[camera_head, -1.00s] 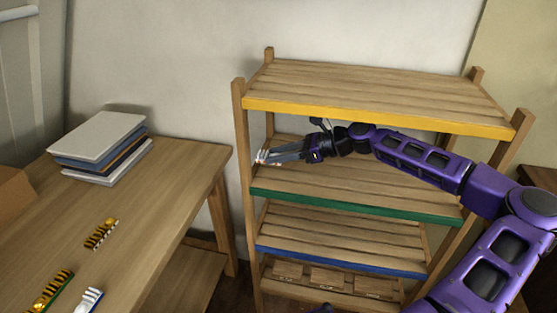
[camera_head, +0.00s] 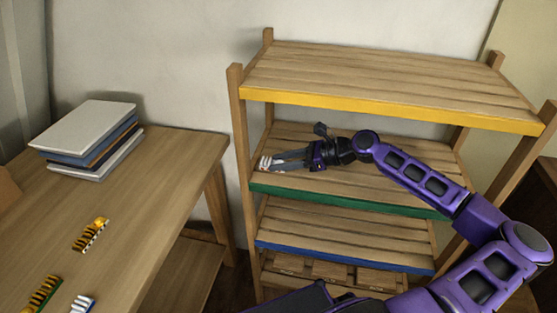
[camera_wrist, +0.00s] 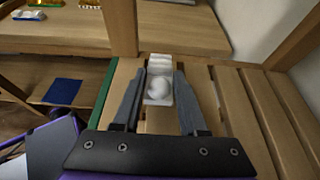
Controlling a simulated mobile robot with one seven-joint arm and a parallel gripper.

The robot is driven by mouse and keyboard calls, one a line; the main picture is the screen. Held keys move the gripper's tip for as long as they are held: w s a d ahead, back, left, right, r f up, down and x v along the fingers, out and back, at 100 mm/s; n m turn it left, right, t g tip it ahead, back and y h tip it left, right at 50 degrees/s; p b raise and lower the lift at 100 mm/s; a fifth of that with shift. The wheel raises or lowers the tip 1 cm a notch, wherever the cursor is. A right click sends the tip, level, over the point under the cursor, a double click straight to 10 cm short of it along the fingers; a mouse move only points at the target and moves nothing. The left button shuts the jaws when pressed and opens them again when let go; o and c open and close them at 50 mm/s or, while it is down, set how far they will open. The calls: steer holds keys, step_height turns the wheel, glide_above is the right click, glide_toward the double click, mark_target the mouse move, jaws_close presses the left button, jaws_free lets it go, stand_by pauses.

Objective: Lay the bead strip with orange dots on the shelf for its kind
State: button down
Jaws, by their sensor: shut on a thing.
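My gripper (camera_head: 280,161) is inside the shelf rack, at the left end of the green-edged shelf (camera_head: 375,185). It is shut on a white bead strip (camera_head: 265,163). In the wrist view the strip (camera_wrist: 159,92) sits between the two fingers, with one large round white bead facing the camera. No orange dots can be made out on it; the fingers hide its sides. The strip is over or on the slats near the green edge (camera_wrist: 106,95); I cannot tell whether it touches them.
The yellow-edged shelf (camera_head: 390,108) is above my arm; the blue-edged shelf (camera_head: 345,257) is below. Rack posts stand at both ends. The table (camera_head: 150,190) at left holds books (camera_head: 92,140), yellow-and-black strips (camera_head: 90,235) and a white-blue strip (camera_head: 83,303). Most green-edged slats are bare.

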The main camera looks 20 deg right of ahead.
steer(key=shift+s, duration=0.1)
steer(key=shift+c, duration=2.2)
jaws_free()
steer(key=v, duration=1.2)
